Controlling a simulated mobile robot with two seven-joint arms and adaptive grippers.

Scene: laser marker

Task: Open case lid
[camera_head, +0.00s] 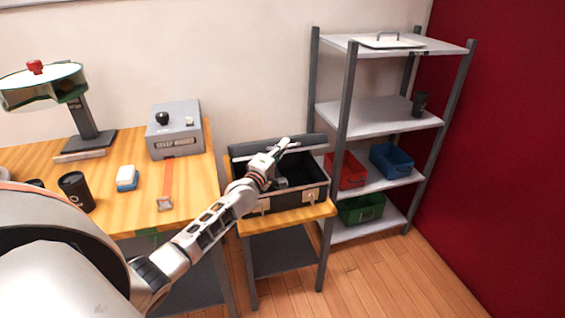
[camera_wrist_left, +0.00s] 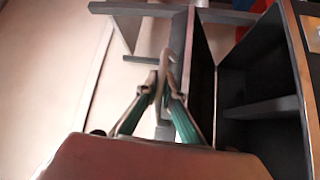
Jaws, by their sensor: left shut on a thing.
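The black case (camera_head: 303,196) stands on a small wooden side table. Its lid (camera_head: 243,152) is raised at the back, and the dark interior is exposed. My left arm reaches across from the lower left. Its gripper (camera_head: 284,147) is at the raised lid, above the case. The fingers hide the exact contact. My right gripper is not in view.
A metal shelf (camera_head: 380,118) with red (camera_head: 348,172), blue (camera_head: 392,162) and green (camera_head: 361,209) bins stands close to the case's right. A workbench (camera_head: 195,219) to the left holds a grey box (camera_head: 175,130), a black cup (camera_head: 76,192) and a marker machine (camera_head: 84,125).

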